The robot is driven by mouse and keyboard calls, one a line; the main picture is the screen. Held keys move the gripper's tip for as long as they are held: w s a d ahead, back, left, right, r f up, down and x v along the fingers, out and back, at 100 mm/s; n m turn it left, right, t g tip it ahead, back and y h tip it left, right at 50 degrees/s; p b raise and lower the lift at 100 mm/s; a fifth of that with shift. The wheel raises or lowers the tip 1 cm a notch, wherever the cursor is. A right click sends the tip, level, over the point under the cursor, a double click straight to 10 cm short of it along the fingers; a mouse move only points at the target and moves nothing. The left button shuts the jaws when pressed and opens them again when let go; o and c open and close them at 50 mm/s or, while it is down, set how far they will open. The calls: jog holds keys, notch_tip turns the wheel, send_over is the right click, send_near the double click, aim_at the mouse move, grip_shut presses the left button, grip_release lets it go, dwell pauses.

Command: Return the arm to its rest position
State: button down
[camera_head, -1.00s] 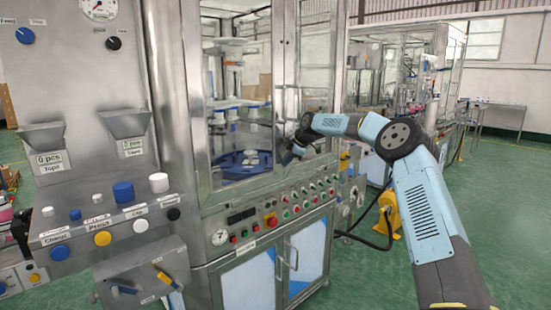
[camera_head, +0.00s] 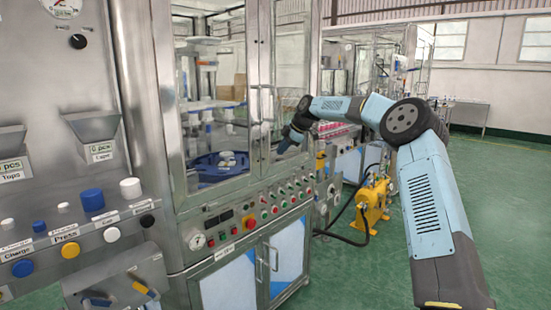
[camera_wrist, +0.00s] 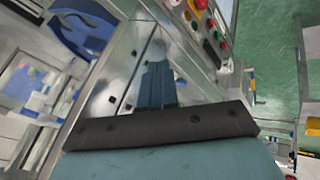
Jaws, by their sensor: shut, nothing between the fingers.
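My gripper (camera_head: 284,146) shows in the head view at the end of my light-blue and grey arm, pointing down and left in front of the glass doors of the crimping machine (camera_head: 243,192). It is small there. In the wrist view my gripper (camera_wrist: 157,85) appears as blue fingers close together beyond a dark bar, with nothing held. It hangs above the machine's metal ledge, near the door side. The arm is bent at its dark round joint, which lies to the right of the machine.
A control panel (camera_head: 245,222) with buttons runs below the doors. A blue round table (camera_head: 218,166) sits inside the cabinet. A metal console with coloured caps (camera_head: 92,200) stands at left. A yellow pump (camera_head: 372,205) stands behind my arm. Green floor (camera_head: 500,190) is clear at right.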

jog(key=s+d+r+m+t+h, duration=0.1)
jog(key=s+r+m+h, duration=0.4)
jog(key=s, duration=0.9)
jog(key=s+d+r+m, duration=0.1)
jog(key=s+r+m, duration=0.35)
jog(key=s, duration=0.95)
jog(key=s+d+f+m, duration=0.1)
jog(key=s+d+m, duration=0.3)
jog(key=s, duration=0.7)
jog(key=s+d+f+m+t, duration=0.1)
jog(key=s+d+m, duration=0.3)
jog(key=s, duration=0.8)
jog(key=s+d+f+m+h, duration=0.1)
jog(key=s+d+f+m, duration=0.2)
jog(key=s+d, duration=0.4)
jog(key=shift+s+m, duration=0.45)
jog(key=shift+s, duration=1.95)
jog(key=shift+d, duration=0.1)
